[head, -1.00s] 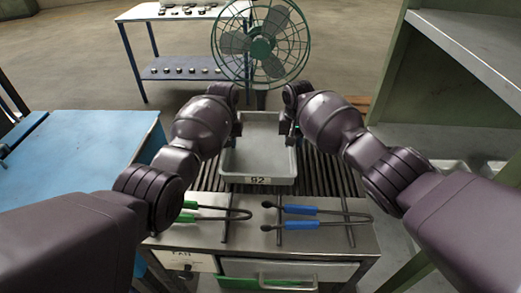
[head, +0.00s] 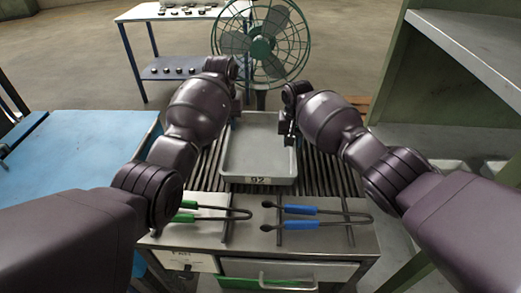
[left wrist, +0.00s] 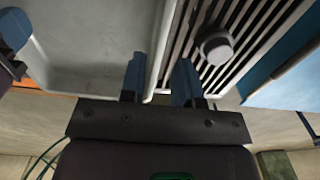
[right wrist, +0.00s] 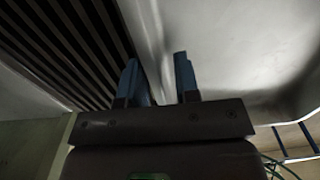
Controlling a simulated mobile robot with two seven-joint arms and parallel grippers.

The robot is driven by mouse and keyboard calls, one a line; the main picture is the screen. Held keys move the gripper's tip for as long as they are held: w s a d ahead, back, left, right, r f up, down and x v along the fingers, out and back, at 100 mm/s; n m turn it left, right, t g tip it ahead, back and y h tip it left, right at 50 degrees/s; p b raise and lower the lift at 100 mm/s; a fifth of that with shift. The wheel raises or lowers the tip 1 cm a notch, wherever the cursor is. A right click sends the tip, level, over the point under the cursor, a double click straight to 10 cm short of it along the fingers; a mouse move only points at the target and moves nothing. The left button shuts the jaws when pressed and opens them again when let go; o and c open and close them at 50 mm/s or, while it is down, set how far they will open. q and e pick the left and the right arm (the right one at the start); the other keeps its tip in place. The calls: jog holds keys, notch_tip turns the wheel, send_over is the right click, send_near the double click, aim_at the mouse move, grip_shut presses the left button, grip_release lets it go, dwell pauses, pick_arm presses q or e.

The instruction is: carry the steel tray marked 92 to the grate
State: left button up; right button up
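The grey steel tray marked 92 (head: 258,181) lies flat on the dark bars of the grate (head: 330,178), its number plate facing me. My left gripper (head: 238,110) is at the tray's left rim. In the left wrist view its blue fingers (left wrist: 159,80) are apart, with the rim between them and a gap on each side. My right gripper (head: 291,130) is at the right rim. In the right wrist view its fingers (right wrist: 156,80) are also apart, around the tray's wall (right wrist: 150,40). The tray looks empty; its far corners are partly hidden by my arms.
Green-handled tongs (head: 210,207) and blue-handled tongs (head: 310,210) lie in front of the bars. A green fan (head: 262,45) stands behind the tray. A blue table (head: 80,150) is at left, a grey-green shelf (head: 470,45) at right. A round grey piece (left wrist: 216,46) shows by the bars.

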pick_arm(q)
notch_tip(320, 180, up, 5)
jog(key=shift+f, duration=0.1)
pick_arm(e)
notch_tip(320, 180, up, 12)
dwell(0.6)
dwell(0.4)
